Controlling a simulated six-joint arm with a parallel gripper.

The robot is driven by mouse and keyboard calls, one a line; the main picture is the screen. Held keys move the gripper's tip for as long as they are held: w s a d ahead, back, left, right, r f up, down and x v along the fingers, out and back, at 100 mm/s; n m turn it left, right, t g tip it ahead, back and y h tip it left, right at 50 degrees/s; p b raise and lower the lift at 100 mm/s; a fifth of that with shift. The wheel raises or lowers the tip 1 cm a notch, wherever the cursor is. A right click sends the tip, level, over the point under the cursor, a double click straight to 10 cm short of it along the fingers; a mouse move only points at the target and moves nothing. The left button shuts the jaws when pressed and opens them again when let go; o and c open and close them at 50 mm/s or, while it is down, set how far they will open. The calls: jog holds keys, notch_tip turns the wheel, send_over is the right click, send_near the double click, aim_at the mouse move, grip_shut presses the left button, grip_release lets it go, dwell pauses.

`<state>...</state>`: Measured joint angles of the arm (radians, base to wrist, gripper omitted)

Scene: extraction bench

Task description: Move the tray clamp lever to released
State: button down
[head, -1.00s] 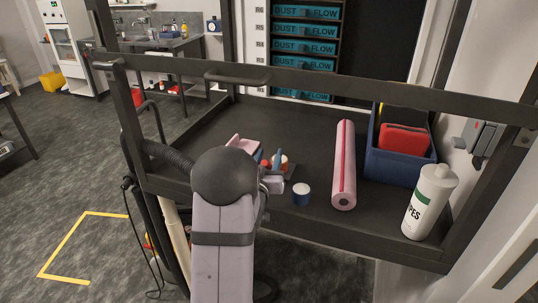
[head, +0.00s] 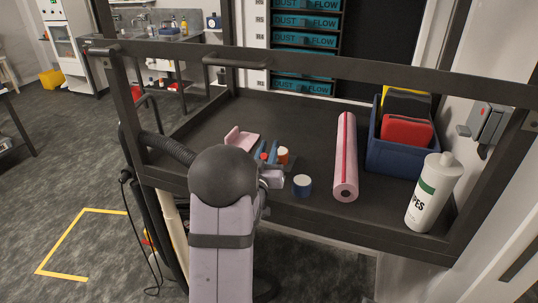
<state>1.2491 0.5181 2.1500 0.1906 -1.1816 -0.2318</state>
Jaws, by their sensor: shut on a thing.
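My gripper (head: 271,179), pale lilac, is low over the dark tray (head: 315,126), mostly hidden behind my arm's dark round joint. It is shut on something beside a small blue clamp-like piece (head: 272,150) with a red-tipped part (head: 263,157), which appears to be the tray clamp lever. The jaw tips and the exact grip are hidden. I cannot tell the lever's position.
Dark rails (head: 330,70) frame the tray.

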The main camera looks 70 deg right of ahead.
jog(key=shift+a+f+h+b, duration=0.15)
jog(key=shift+f+h+b, duration=0.15)
jog(key=shift+b, duration=0.45)
jog(key=shift+r, duration=0.25)
jog(key=c, duration=1.6)
grip_release()
jog(key=shift+o, duration=0.2)
jog(key=shift+a, duration=0.15)
jog(key=shift+s+a+f+b, duration=0.15)
jog(key=shift+a+b, duration=0.2)
jog(key=shift+a, duration=0.2)
jog(key=shift+s+a+f+b, duration=0.15)
jog(key=shift+a+b, duration=0.15)
jog(key=shift+a, duration=0.7)
jog(key=shift+s+a+f+b, duration=0.1)
jog(key=shift+a+b, duration=0.25)
jog(key=shift+a, duration=0.6)
jog(key=shift+s+a+f+b, duration=0.15)
jog(key=shift+a+b, duration=0.15)
jog(key=shift+a, duration=0.7)
